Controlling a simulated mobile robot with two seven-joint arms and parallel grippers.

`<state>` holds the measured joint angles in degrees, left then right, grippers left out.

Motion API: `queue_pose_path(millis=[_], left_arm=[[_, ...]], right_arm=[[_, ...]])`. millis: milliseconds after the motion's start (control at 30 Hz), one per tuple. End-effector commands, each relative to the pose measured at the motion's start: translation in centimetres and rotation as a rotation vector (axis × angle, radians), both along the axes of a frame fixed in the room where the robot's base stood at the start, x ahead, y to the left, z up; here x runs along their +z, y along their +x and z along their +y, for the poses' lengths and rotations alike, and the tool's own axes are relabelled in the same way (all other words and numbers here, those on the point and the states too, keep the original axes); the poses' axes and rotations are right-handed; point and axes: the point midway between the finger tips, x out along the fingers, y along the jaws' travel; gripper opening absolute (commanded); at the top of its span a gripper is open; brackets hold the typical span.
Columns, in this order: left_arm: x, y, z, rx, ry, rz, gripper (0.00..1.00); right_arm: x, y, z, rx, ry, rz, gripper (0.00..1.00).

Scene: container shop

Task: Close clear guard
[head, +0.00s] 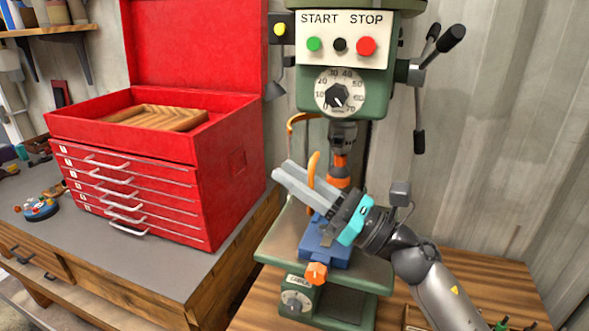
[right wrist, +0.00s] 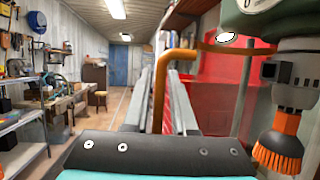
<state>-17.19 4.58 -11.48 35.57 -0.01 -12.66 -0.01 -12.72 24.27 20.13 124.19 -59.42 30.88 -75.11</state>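The clear guard hangs at the left of the drill chuck, swung out to the side. Its orange bar (head: 302,117) shows well, but its see-through pane is hard to make out. In the right wrist view the orange bar (right wrist: 187,53) bends down between my fingers. My right gripper (head: 281,168) reaches in from the right, below the chuck, with its fingers pointing up and left. A narrow gap shows between the fingers, with the bar in it. I cannot tell whether either finger touches the bar. My left gripper is out of view.
The green drill press (head: 347,55) has an orange brush-like tool (head: 340,168) in its chuck, close above my right gripper. A blue vise (head: 318,248) sits on its table below. A red tool chest (head: 222,165) stands left.

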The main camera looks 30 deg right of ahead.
Motion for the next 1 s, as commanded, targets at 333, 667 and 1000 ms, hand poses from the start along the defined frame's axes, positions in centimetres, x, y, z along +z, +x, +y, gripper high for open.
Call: queue_pose_path(millis=[333, 667, 1000], left_arm=[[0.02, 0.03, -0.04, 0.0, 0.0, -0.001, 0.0], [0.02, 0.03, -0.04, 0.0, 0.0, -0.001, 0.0], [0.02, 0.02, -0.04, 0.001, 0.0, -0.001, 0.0]], right_arm=[[0.02, 0.1, 0.04, 0.0, 0.0, 0.0, 0.17], [0.02, 0.07, 0.03, 0.0, 0.0, 0.0, 0.0], [0.02, 0.07, 0.03, 0.0, 0.0, 0.0, 0.0]])
